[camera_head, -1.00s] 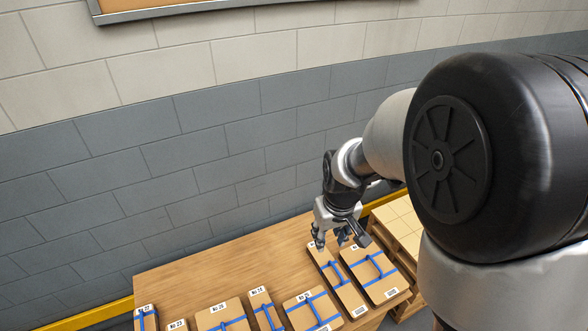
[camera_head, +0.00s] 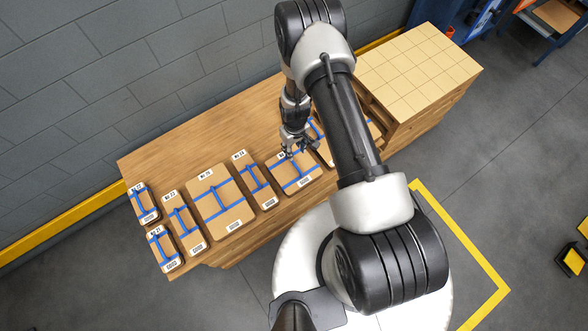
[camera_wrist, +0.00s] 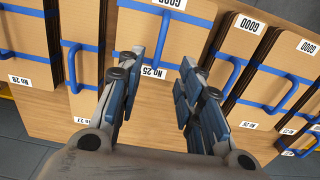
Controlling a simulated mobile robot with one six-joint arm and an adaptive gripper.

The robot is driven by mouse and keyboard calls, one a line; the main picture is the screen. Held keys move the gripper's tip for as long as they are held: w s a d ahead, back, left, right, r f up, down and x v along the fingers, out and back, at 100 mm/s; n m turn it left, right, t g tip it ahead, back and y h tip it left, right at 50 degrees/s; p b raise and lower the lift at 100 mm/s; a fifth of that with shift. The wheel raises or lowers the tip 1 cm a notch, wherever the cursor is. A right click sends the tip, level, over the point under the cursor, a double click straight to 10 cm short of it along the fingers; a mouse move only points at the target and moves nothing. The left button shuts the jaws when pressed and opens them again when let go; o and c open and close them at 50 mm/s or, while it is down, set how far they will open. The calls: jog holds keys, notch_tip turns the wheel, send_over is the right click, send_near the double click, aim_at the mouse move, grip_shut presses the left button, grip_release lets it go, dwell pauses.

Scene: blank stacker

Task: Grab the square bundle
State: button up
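Several flat cardboard bundles with blue straps and handles lie in a row on a wooden table. The roughly square bundle labelled No 25 (camera_head: 298,177) lies right of the middle of the row; it also fills the middle top of the wrist view (camera_wrist: 175,50). The larger bundle No 26 (camera_head: 207,193) lies further left. My gripper (camera_head: 297,152) is above the far, label end of No 25. In the wrist view my gripper (camera_wrist: 155,92) has its fingers spread apart, with nothing held between them. The No 25 label and strap show between the fingers. Contact cannot be told.
Narrow bundle No 24 (camera_head: 255,180) lies close to the left of No 25. Smaller bundles stand at the left end, including No 23 (camera_head: 185,222). My arm hides bundles at the right. The wooden table (camera_head: 190,145) is clear along the wall.

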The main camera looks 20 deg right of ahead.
aim_at(294, 163)
notch_tip(294, 163, down, 14)
jog(key=b, duration=0.4)
jog(key=shift+r+b, duration=0.15)
jog(key=shift+b, duration=0.15)
jog(key=shift+c, duration=0.5)
grip_shut()
